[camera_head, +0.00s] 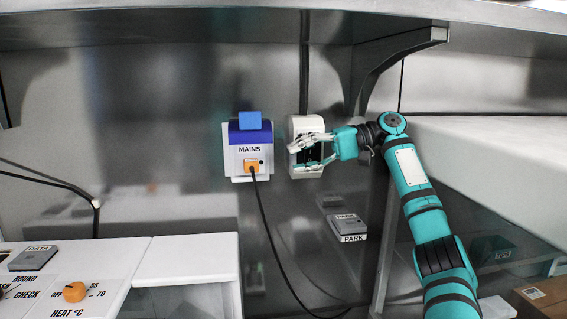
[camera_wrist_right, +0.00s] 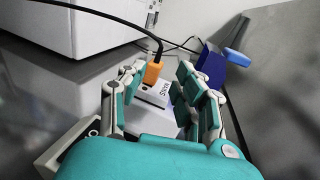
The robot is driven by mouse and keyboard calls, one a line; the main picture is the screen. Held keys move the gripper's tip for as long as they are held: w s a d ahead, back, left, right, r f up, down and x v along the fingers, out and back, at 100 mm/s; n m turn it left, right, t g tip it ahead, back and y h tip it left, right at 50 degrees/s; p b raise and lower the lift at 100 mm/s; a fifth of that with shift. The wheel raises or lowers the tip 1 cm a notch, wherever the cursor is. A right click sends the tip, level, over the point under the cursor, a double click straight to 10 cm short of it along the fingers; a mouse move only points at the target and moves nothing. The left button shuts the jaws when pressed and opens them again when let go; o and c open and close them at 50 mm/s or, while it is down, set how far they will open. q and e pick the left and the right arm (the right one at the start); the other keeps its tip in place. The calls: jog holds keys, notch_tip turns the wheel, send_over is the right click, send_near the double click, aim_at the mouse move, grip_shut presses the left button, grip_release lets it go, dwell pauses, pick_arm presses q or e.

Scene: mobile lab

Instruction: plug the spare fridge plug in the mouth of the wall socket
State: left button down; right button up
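A white wall unit marked MAINS (camera_head: 234,165), with a blue band and a raised blue flap (camera_head: 250,120), is on the steel wall. An orange plug (camera_head: 251,167) with a black cable sits at its lower front; how deep it is seated I cannot tell. The plug also shows in the right wrist view (camera_wrist_right: 153,71), beyond my fingers. My right gripper (camera_head: 328,150) is open, its fingers apart with nothing visible between them. It is right of the MAINS unit, in front of a second white wall box (camera_head: 305,123), partly hiding its dark face. My left gripper is out of view.
A grey PARK holder (camera_head: 347,227) is on the wall below. A white console with an orange HEAT knob (camera_head: 75,291) stands at lower left. A white ledge (camera_head: 490,150) is at right, under a shelf bracket (camera_head: 400,50). The plug's cable hangs down towards the right.

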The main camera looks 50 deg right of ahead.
aim_at(253, 173)
jog(key=shift+s+d, duration=0.15)
jog(key=shift+d, duration=0.05)
